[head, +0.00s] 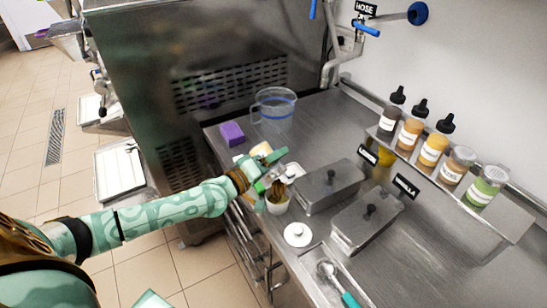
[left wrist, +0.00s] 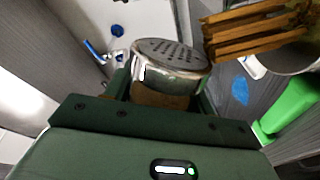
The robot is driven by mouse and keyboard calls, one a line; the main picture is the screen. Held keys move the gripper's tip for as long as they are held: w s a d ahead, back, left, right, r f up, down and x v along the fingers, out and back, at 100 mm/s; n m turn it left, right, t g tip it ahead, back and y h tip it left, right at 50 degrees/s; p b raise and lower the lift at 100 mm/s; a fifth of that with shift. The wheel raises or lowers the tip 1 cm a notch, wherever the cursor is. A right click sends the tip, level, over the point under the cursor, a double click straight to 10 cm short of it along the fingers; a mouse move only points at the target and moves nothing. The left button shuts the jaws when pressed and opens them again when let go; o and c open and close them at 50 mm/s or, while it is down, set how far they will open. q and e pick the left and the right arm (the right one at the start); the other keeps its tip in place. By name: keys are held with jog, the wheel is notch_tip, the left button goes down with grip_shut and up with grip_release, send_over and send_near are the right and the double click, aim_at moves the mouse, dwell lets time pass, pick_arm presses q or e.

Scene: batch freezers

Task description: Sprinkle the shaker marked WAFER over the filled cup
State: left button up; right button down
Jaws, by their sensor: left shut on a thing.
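My left gripper (head: 268,174) is shut on a shaker (left wrist: 165,75) with a perforated metal lid and brown contents, seen best in the left wrist view. Its label is hidden, and I cannot tell how far it is tilted.
Two lidded steel pans (head: 328,187) stand right of the cup. Behind are a purple block (head: 231,133) and a clear jug (head: 274,108). Bottles and shakers line the shelf (head: 512,222). A bright green object (left wrist: 290,105) is near the cup.

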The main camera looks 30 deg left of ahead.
pick_arm(q)
jog(key=shift+r+p, duration=0.7)
jog(key=shift+r, duration=0.2)
notch_tip(320, 180, down, 2)
jog(key=shift+b, duration=0.8)
notch_tip(320, 180, up, 2)
jog(key=shift+p, duration=1.05)
notch_tip(320, 180, down, 2)
jog(key=shift+f+b, duration=0.1)
jog(key=shift+b, duration=0.75)
jog(key=shift+w, duration=0.1)
jog(key=n, duration=0.3)
jog(key=shift+n+b, duration=0.3)
jog(key=shift+n, duration=0.3)
jog(key=shift+r, duration=0.25)
